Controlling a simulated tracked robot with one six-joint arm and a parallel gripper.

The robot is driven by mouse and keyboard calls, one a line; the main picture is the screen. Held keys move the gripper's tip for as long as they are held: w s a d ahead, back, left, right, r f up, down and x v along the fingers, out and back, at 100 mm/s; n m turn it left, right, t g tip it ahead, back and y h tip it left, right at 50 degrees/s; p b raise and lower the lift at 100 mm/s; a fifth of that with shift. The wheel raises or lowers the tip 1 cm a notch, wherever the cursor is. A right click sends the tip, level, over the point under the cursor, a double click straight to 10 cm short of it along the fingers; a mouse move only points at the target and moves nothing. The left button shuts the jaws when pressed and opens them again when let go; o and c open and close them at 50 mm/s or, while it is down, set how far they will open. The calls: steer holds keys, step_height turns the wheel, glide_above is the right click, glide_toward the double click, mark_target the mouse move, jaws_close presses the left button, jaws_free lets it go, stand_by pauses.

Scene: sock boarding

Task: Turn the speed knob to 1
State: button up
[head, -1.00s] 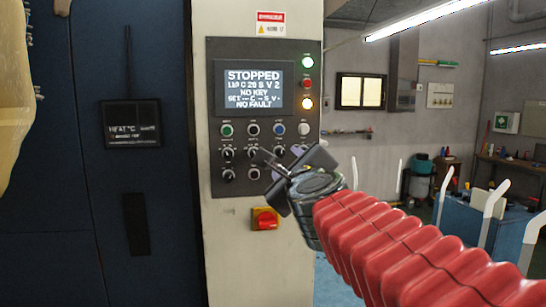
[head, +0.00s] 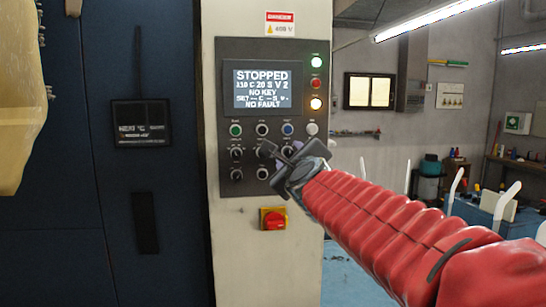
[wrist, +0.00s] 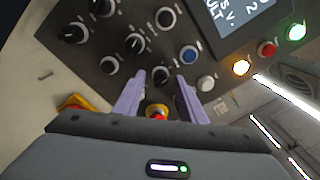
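The control panel (head: 225,100) has rows of black knobs and coloured buttons under its screen (head: 262,88), which reads STOPPED and V 2. Knob labels are too small to read, so I cannot tell which is the speed knob. My gripper (wrist: 158,80) is open in the wrist view, its two purple fingers apart. A black knob (wrist: 160,75) shows between the fingertips, near the blue button (wrist: 188,55); I cannot tell whether they touch it. In the head view my gripper (head: 280,155) is in front of the knob rows and hides the lower right ones.
A red and yellow button (wrist: 157,112) shows between the fingers, nearer the gripper body. Other knobs (wrist: 135,43) and a white button (wrist: 206,83) are close by. A red and yellow rotary switch (head: 273,218) is below the panel. A dark blue machine door (head: 90,220) stands left.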

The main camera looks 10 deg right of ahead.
steer(key=shift+c, duration=0.6)
jaws_close()
steer(key=shift+f+n, duration=0.1)
steer(key=shift+n, duration=0.3)
steer(key=n, duration=0.4)
steer(key=shift+f, duration=0.1)
steer(key=n, duration=0.4)
steer(key=shift+f+y, duration=0.1)
steer(key=shift+y, duration=0.2)
steer(key=shift+n, duration=0.4)
steer(key=shift+c, duration=1)
jaws_free()
steer(key=o, duration=0.3)
